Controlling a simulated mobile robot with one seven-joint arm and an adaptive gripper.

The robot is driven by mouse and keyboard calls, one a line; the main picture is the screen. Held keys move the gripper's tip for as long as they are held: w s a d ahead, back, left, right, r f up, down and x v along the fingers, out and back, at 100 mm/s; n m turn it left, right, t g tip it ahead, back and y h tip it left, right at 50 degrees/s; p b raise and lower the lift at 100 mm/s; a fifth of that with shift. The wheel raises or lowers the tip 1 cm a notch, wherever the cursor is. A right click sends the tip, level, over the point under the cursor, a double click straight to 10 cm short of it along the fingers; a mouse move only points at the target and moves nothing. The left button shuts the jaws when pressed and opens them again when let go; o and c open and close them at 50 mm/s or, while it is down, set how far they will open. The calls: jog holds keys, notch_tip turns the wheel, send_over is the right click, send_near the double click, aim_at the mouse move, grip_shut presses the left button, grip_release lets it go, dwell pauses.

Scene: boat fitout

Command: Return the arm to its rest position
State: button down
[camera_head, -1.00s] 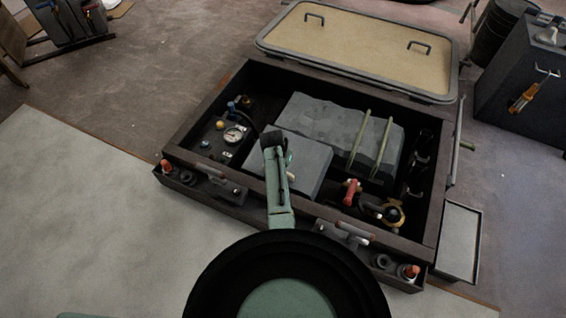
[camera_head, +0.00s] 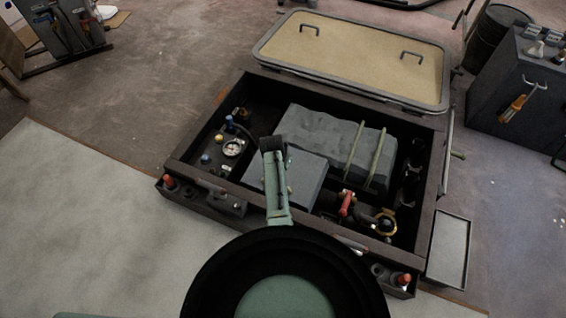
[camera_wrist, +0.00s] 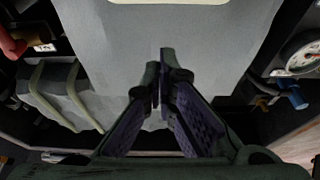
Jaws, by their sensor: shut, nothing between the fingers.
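My green arm (camera_head: 276,190) reaches up from the bottom of the head view over the open dark hatch box (camera_head: 190,150). My gripper cannot be clearly made out there. In the wrist view my gripper (camera_wrist: 160,68) has its two dark fingers together at the tips, with nothing between them. Behind the fingers is the smooth top of a grey block (camera_wrist: 215,50). The gap between fingers and block cannot be judged.
The box holds a strapped grey lump (camera_head: 325,140), a dial gauge (camera_head: 233,148), and a red-handled valve (camera_head: 346,203). Its tan lid (camera_head: 350,55) lies open behind. A tray (camera_head: 450,248) stands at right, a dark cabinet (camera_head: 500,110) farther right.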

jog(key=p+v, duration=0.2)
jog(key=v, duration=0.1)
jog(key=shift+r, duration=0.15)
